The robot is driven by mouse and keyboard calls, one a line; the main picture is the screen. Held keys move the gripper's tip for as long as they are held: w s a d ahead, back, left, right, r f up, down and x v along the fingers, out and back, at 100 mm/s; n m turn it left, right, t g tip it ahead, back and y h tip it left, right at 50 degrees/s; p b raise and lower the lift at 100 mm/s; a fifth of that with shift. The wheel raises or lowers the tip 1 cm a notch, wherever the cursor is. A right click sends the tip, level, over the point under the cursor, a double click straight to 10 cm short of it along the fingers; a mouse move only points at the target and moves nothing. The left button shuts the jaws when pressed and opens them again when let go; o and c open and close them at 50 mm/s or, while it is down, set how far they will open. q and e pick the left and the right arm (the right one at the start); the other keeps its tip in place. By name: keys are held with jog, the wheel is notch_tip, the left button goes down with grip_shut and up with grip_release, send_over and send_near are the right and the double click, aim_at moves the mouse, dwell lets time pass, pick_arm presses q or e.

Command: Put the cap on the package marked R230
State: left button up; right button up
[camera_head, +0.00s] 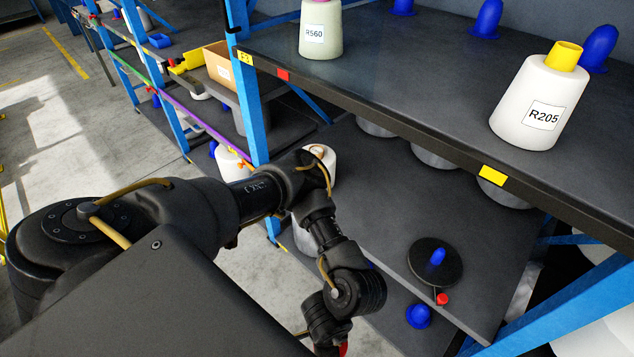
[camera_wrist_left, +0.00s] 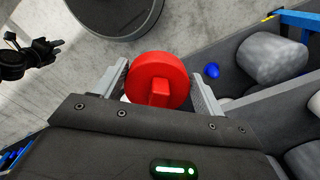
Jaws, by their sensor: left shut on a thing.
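The red cap (camera_wrist_left: 158,75), a round disc with a raised block on it, sits between the two fingers of my left gripper (camera_wrist_left: 157,72) in the left wrist view. The gripper is shut on it. In the head view the arm reaches down to the bottom edge, where a small red bit (camera_head: 343,349) shows; the gripper itself is cut off there. No label reading R230 is legible. A white bobbin marked R205 (camera_head: 541,100) and one marked R560 (camera_head: 321,30) stand on the upper shelf. A black jointed part, possibly my right gripper (camera_wrist_left: 42,50), shows at the left wrist view's left.
The upper shelf (camera_head: 410,90) overhangs a lower shelf (camera_head: 385,190). A black disc with a blue peg (camera_head: 437,258) is on the lower shelf. Blue posts (camera_head: 250,90) frame the rack. More white bobbins (camera_head: 318,158) stand behind my arm. Floor (camera_head: 60,140) is open at left.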

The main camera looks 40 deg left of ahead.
pick_arm(q)
jog(key=w+d+r+b, duration=0.2)
jog(key=w+d+r, duration=0.1)
jog(key=w+r, duration=0.6)
jog(key=w+d+r+m+b, duration=0.1)
jog(key=w+d+r, duration=0.3)
jog(key=w+r, duration=0.6)
jog(key=shift+w+r+m+b, duration=0.2)
jog(key=shift+w+m+b, duration=0.1)
jog(key=shift+w+b, duration=0.5)
